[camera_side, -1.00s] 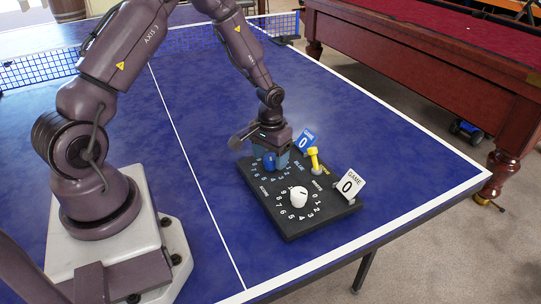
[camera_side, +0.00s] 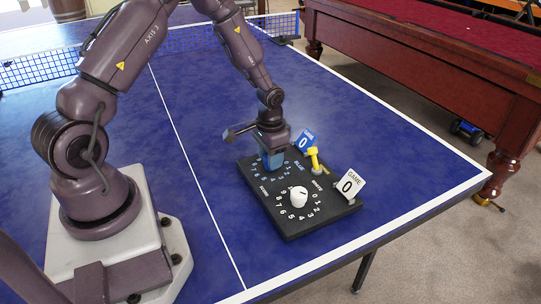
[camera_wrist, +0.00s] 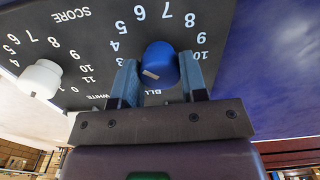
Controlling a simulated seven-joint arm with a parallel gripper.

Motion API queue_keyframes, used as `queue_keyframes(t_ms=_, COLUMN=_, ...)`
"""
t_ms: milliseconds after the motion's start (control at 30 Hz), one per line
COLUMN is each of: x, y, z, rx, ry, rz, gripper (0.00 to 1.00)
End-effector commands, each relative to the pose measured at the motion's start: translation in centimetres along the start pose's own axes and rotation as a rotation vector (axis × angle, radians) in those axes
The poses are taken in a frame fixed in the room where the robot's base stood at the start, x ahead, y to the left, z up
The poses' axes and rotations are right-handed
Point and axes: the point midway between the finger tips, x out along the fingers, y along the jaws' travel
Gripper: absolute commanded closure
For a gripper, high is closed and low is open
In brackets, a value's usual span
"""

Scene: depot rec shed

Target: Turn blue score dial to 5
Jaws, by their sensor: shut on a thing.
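The blue dial (camera_wrist: 160,62) sits on the dark scoreboard (camera_wrist: 85,30) between the two fingers of my gripper (camera_wrist: 160,75). The fingers are shut on its sides. A pale mark on the dial points to the lower left in the wrist view. I cannot tell which number it meets, as the left finger covers part of the ring. The 5 shows just above that finger. In the side view my gripper (camera_side: 272,163) is down over the far left part of the scoreboard (camera_side: 290,228) and hides most of the dial.
A white dial (camera_side: 298,196) also shows in the wrist view (camera_wrist: 40,78).

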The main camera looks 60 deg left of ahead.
Motion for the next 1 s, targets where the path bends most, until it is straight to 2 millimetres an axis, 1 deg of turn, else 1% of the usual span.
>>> queue_keyframes(t_ms=100, x=-0.05, y=0.02, z=0.00, rx=0.096, ry=-0.001, rz=0.001, gripper=0.84)
queue_keyframes(t_ms=167, x=-0.05, y=0.03, z=0.00, rx=0.123, ry=-0.001, rz=0.001, gripper=0.84)
queue_keyframes(t_ms=467, x=-0.06, y=0.03, z=0.01, rx=0.137, ry=-0.001, rz=0.000, gripper=0.84)
queue_keyframes(t_ms=500, x=-0.07, y=0.03, z=0.01, rx=0.137, ry=-0.001, rz=0.000, gripper=0.56)
queue_keyframes(t_ms=600, x=-0.06, y=0.02, z=0.00, rx=0.136, ry=-0.001, rz=0.000, gripper=0.35)
queue_keyframes(t_ms=867, x=-0.07, y=0.01, z=0.00, rx=0.135, ry=0.000, rz=0.000, gripper=0.35)
queue_keyframes(t_ms=1000, x=-0.96, y=-0.04, z=-0.04, rx=0.134, ry=0.001, rz=-0.001, gripper=0.35)
